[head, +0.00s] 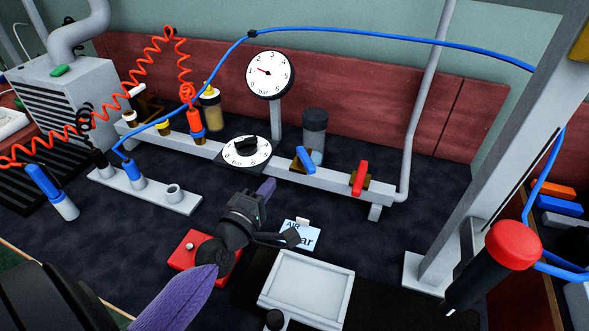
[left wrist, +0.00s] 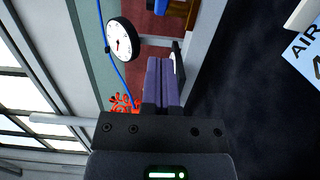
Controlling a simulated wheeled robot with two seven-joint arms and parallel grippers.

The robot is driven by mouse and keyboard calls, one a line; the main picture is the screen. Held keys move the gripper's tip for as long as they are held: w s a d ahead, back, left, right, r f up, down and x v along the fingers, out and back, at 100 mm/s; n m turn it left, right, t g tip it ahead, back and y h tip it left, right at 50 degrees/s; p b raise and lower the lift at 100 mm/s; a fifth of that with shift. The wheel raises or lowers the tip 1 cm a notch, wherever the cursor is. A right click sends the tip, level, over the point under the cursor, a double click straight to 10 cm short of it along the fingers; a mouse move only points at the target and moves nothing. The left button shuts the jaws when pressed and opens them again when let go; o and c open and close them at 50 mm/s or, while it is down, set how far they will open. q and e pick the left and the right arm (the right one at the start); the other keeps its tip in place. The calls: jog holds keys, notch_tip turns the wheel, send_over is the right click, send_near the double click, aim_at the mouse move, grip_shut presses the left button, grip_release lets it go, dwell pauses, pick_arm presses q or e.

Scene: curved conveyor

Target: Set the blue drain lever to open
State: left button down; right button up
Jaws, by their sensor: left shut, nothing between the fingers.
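The blue drain lever (head: 305,159) sits on the pale rail in the head view, tilted, in front of a dark-topped filter bowl. A red lever (head: 360,177) stands more upright to its right on the same rail. My left gripper (head: 267,190) is in front of the rail, to the lower left of the blue lever and apart from it. Its purple fingers (left wrist: 162,84) are together and empty in the left wrist view. A blue part (left wrist: 192,14) shows at the top edge there, too cut off to identify surely. My right gripper is not in view.
A black regulator knob on a white dial (head: 262,153) is close behind my left gripper. A round gauge (head: 270,75) stands on a post. A red box (head: 190,250), a white tray (head: 300,285) and an AIR card (head: 301,236) lie nearby. A grey upright (head: 500,140) rises at right.

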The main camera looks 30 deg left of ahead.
aim_at(306, 168)
pick_arm(q)
jog(key=w, duration=0.3)
jog(key=w+d, duration=0.1)
jog(key=w, duration=0.1)
jog(key=shift+w+d, duration=0.1)
jog(key=shift+w, duration=0.3)
jog(key=shift+w+d, duration=0.35)
jog(key=shift+w, duration=0.15)
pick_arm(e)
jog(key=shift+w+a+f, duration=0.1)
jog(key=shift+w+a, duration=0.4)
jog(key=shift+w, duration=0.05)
pick_arm(q)
jog(key=n+y+p, duration=0.1)
jog(key=d+y+p, duration=0.1)
jog(key=shift+w+r+n+p, duration=0.25)
jog(key=shift+r+n+p, duration=0.1)
jog(key=shift+n+p, duration=0.05)
jog(key=shift+w+d+f+n+g+y, duration=0.1)
jog(key=shift+d+n+g+y, duration=0.15)
jog(key=shift+y, duration=0.35)
jog(key=shift+w+d+f+n+g+y, duration=0.1)
jog(key=shift+n+g+y, duration=0.25)
jog(key=shift+y, duration=0.25)
jog(key=shift+f, duration=0.15)
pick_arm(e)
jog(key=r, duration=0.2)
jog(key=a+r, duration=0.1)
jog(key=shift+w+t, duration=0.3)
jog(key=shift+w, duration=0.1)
